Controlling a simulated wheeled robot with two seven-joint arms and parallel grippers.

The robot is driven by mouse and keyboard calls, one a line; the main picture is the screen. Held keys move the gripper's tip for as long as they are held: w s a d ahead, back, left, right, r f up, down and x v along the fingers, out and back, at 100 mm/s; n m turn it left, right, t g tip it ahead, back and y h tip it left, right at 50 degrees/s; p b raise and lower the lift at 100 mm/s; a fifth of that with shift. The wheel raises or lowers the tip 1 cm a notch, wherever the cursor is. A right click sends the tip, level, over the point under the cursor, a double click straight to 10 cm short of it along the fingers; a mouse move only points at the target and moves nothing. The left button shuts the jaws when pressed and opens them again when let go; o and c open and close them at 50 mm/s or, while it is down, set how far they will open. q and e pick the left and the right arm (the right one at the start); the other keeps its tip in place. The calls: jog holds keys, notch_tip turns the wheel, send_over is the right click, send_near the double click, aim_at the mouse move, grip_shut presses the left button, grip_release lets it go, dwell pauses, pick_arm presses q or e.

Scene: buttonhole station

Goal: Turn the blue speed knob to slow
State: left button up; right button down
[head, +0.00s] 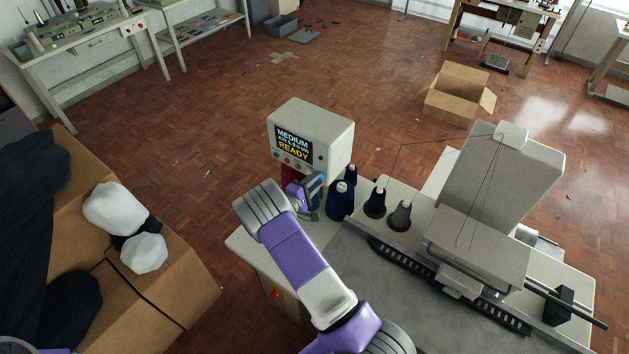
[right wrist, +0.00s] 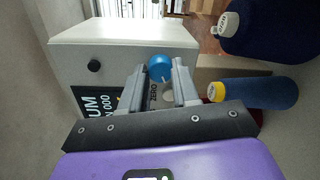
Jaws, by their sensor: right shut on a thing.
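The blue speed knob (right wrist: 160,67) is a round blue piece on the cream control box (right wrist: 120,48), between the tips of my right gripper (right wrist: 158,82) in the right wrist view. The two grey fingers are shut on the knob from both sides. The box's screen (head: 293,145) reads MEDIUM and READY, with a smaller line between. The word ZERO shows between the fingers. My left gripper is out of sight.
The sewing machine (head: 500,190) is farther right. A cardboard box with white and dark bundles (head: 140,252) is at left.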

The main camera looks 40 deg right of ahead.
jog(key=shift+n, duration=0.5)
jog(key=c, duration=0.8)
grip_release()
jog(key=v, duration=0.7)
jog(key=shift+s+a+b, duration=0.1)
jog(key=shift+a+b, duration=0.25)
